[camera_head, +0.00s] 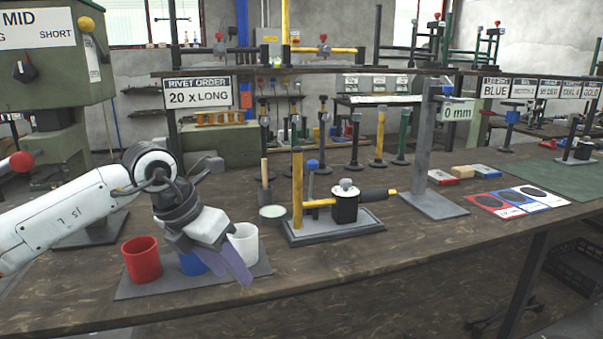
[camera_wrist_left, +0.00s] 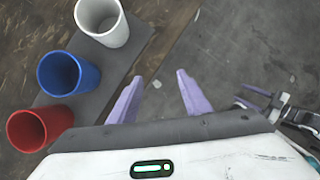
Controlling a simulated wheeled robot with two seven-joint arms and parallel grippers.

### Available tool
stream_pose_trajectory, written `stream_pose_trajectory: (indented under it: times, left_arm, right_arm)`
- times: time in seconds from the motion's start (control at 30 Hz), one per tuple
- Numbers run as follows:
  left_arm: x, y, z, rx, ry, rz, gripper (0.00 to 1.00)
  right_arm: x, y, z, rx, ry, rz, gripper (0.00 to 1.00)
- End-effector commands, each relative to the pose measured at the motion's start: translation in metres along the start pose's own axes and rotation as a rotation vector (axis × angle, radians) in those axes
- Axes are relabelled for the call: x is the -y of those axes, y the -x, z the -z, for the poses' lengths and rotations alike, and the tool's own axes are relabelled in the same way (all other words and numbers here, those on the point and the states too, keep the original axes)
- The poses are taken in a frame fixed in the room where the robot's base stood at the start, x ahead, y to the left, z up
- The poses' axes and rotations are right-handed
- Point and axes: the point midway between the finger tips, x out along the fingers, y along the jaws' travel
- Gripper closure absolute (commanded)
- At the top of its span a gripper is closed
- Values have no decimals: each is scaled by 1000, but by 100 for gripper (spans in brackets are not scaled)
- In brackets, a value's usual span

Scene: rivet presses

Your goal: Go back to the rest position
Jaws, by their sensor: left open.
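My left gripper (camera_head: 236,268) is in front of the three cups, its purple fingers pointing down to the right. In the left wrist view the fingers (camera_wrist_left: 158,95) stand apart with nothing between them. A red cup (camera_head: 142,259), a blue cup (camera_head: 193,262) and a white cup (camera_head: 243,243) stand upright in a row on a grey mat (camera_head: 150,288). The gripper partly hides the blue and white cups in the head view. In the left wrist view the cups lie left of the fingers, apart from them.
A small press (camera_head: 345,203) on a dark base stands right of the cups. A grey post (camera_head: 424,150) stands beyond it. Coloured cards (camera_head: 518,200) lie at the right. A green machine (camera_head: 50,60) stands at the left. The table's front strip is clear.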

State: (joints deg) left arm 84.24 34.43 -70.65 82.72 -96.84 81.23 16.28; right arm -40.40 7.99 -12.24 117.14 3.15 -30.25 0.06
Motion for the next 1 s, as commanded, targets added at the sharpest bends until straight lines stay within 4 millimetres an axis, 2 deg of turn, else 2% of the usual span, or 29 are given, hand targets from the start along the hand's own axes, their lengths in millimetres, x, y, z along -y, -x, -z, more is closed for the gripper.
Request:
stream_pose_trajectory:
  times: [0.03,0.1,0.2,0.3,0.4,0.47,0.57,0.67,0.73,0.87,1.0]
  left_arm:
    - [33,-28,12,9,15,143,56]
    - [77,-50,20,47,60,342,56]
    - [130,-64,29,111,168,604,56]
    - [166,-64,34,184,327,836,56]
    - [180,-59,35,261,534,1027,56]
    - [178,-57,36,308,676,1120,56]
    - [161,-59,42,385,942,1231,56]
    - [130,-70,57,455,1236,1286,56]
    - [103,-84,76,497,1453,1286,56]
    - [54,-120,135,552,1865,1204,56]
    - [17,-160,223,568,2270,1010,56]
  right_arm:
    - [0,0,0,-1,0,0,53]
    - [0,0,1,-2,1,0,53]
    - [-1,-1,2,-4,1,-1,53]
    - [-1,-1,2,-4,1,-1,53]
    - [-1,-1,2,-5,1,-1,53]
    - [-1,-1,2,-5,1,-1,53]
    - [-1,-1,3,-5,1,-1,53]
    - [-1,-1,3,-5,2,-1,53]
    - [-1,-1,3,-5,1,-1,53]
    - [-1,-1,3,-5,2,-1,53]
    - [-1,-1,3,-5,2,-1,53]
